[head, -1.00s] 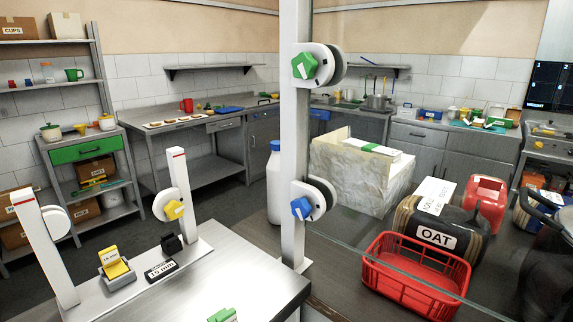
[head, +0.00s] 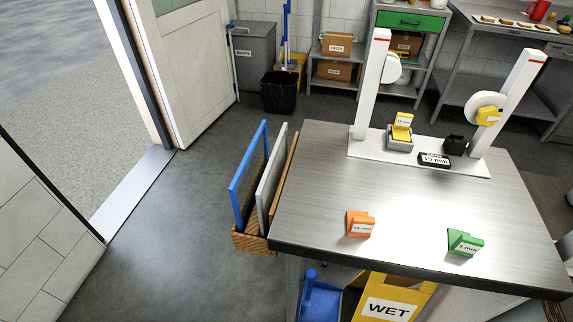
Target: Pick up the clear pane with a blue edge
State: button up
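A clear pane with a blue edge (head: 236,197) stands upright in a wooden rack (head: 256,243) at the left end of the steel table (head: 330,190). Its blue edge faces me, and the floor shows dimly through it. A grey-white panel (head: 267,190) stands beside it on the right, nearer the table, with a brown board between that panel and the table edge. My gripper is not in the head view.
Orange (head: 360,224) and green (head: 465,243) labelled blocks lie on the table. A white stand with two posts (head: 372,85) is at its back. A yellow "WET" sign (head: 390,300) stands below the front edge. Floor left of the rack is clear, towards an open doorway.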

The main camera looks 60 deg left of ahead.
aim_at(242, 189)
jog(key=u, duration=1.6)
jog(key=i+j, duration=0.1)
jog(key=j, duration=0.2)
